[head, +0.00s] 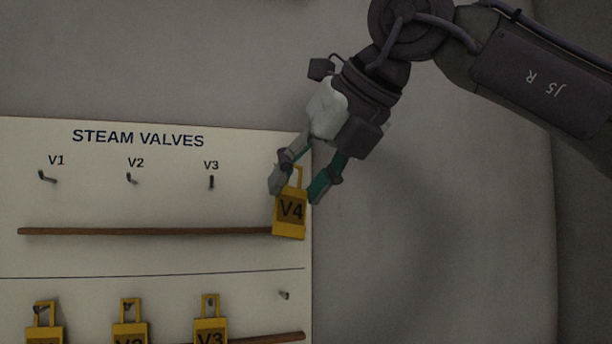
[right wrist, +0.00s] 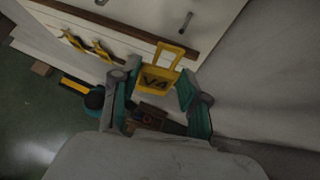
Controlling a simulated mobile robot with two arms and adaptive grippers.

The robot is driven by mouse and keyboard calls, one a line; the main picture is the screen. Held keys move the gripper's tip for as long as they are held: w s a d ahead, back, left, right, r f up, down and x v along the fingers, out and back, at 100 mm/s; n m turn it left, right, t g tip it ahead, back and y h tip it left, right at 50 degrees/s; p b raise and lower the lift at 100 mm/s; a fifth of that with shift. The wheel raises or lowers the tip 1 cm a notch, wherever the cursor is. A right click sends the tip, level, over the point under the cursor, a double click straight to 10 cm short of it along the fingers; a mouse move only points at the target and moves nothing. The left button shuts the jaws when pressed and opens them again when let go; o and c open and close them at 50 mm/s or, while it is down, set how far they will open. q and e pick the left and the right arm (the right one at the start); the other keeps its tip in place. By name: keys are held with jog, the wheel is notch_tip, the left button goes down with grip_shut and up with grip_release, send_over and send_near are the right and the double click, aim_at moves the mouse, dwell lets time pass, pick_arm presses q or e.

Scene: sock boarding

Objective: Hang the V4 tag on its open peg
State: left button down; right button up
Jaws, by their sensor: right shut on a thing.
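The yellow V4 tag (head: 290,225) is upright with its loop up, in front of the right edge of the white STEAM VALVES board (head: 110,195). My right gripper (head: 300,192) is shut on it, with a finger at each side. In the right wrist view, the tag (right wrist: 157,80) sits between the fingers (right wrist: 157,88), and a bare peg (right wrist: 187,20) shows beyond its loop. Whether the loop touches a peg cannot be told. In the head view, the upper row's V4 label and peg are not visible behind my gripper and the tag. My left gripper is not in view.
Upper pegs V1 (head: 47,177), V2 (head: 131,179) and V3 (head: 212,182) are bare. A brown rail (head: 140,231) runs below them. Yellow tags (head: 44,335) hang on the lower row, whose rightmost peg (head: 284,295) is bare. Plain wall (head: 430,240) lies right of the board.

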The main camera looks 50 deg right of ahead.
jog(key=shift+w+d+f+p, duration=0.1)
jog(key=shift+w+d, duration=0.25)
jog(key=shift+w, duration=0.25)
jog(key=shift+w+d+f+p, duration=0.15)
jog(key=shift+w+d, duration=0.15)
jog(key=shift+w, duration=0.3)
jog(key=shift+w+d+r+p, duration=0.1)
jog(key=shift+w+d, duration=0.25)
jog(key=shift+w, duration=0.25)
jog(key=shift+w+d+f, duration=0.3)
jog(key=shift+w+f, duration=0.2)
jog(key=shift+w, duration=0.05)
jog(key=o, duration=0.9)
send_near(301, 173)
jog(key=x, duration=0.2)
jog(key=shift+s+d, duration=0.1)
jog(key=shift+d, duration=0.15)
